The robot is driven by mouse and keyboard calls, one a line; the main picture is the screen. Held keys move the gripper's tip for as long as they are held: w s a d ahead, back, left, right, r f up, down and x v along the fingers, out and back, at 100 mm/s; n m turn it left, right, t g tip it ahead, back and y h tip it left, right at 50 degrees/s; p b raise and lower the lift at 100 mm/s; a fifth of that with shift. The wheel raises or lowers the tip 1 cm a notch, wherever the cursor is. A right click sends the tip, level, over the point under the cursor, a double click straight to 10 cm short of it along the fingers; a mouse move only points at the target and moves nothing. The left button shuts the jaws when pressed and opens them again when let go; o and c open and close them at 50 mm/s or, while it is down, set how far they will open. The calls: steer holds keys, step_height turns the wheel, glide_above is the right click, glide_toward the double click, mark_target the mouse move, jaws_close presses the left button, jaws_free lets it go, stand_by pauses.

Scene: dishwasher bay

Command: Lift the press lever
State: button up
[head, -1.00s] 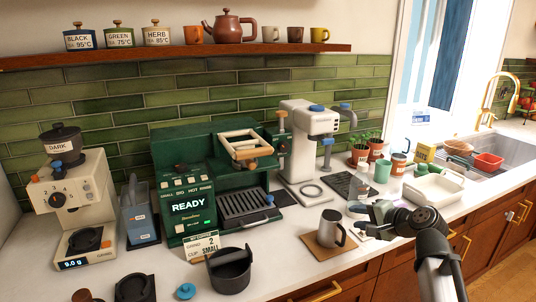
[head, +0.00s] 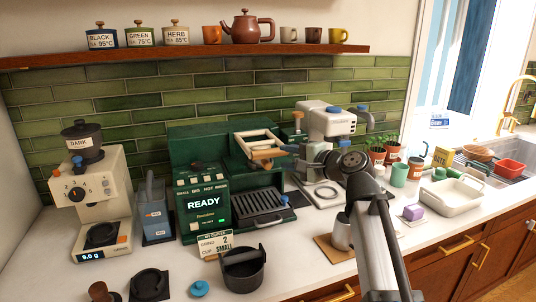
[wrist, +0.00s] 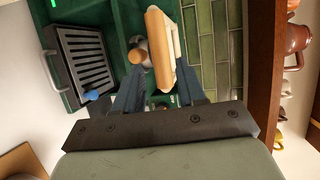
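The press lever (head: 262,146) is a pale wooden frame with a knob at its front, on top of the green machine (head: 203,203). It stands out from the machine's front. In the wrist view the wooden frame (wrist: 161,45) and its round knob (wrist: 137,56) lie ahead. My gripper (head: 290,150) is just right of the lever, pointing left at it. In the wrist view my gripper's (wrist: 160,80) two blue-grey fingers are spread apart, with the near end of the lever in front of or between them. Whether they touch it I cannot tell.
A white machine (head: 318,120) stands behind my arm. The drip tray (head: 258,207) is below the lever. A black cup (head: 243,270) and a sign (head: 215,244) stand in front. A shelf (head: 180,55) runs above. A metal mug (head: 341,232) is partly hidden by my arm.

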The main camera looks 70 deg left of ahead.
mark_target(272, 154)
steer(key=x, duration=0.8)
steer(key=shift+s+a+f, duration=0.15)
steer(key=shift+a, duration=0.15)
jaws_close()
